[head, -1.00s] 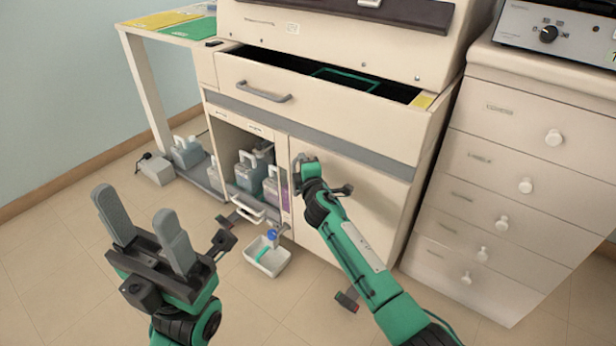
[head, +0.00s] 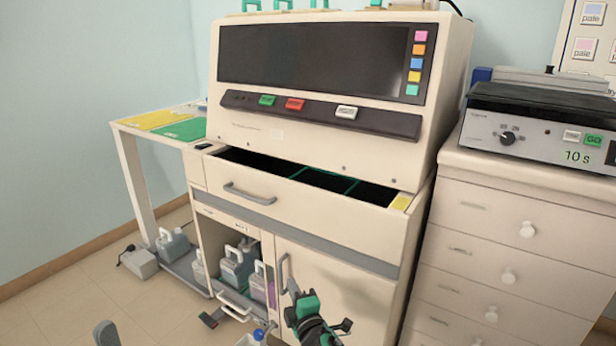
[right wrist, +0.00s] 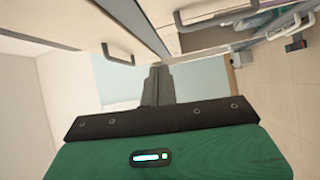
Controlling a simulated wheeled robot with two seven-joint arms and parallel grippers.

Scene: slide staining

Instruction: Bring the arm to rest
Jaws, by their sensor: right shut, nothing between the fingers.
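My right gripper (head: 293,288) is in front of the lower cabinet of the staining machine (head: 300,200), close to the handle of its closed door (head: 350,300). In the right wrist view its fingers (right wrist: 157,85) are together with nothing between them. The head view does not show clearly whether it touches the door handle. Only one grey fingertip of my left gripper (head: 106,334) shows at the bottom edge. The rest of that gripper is out of the picture, so its opening cannot be told.
The machine's upper drawer (head: 300,195) stands open. Grey bottles (head: 238,265) stand in the open lower compartment, with a pulled-out handle (head: 233,308) below. A side table (head: 150,125) is at left, a drawer chest (head: 500,230) at right.

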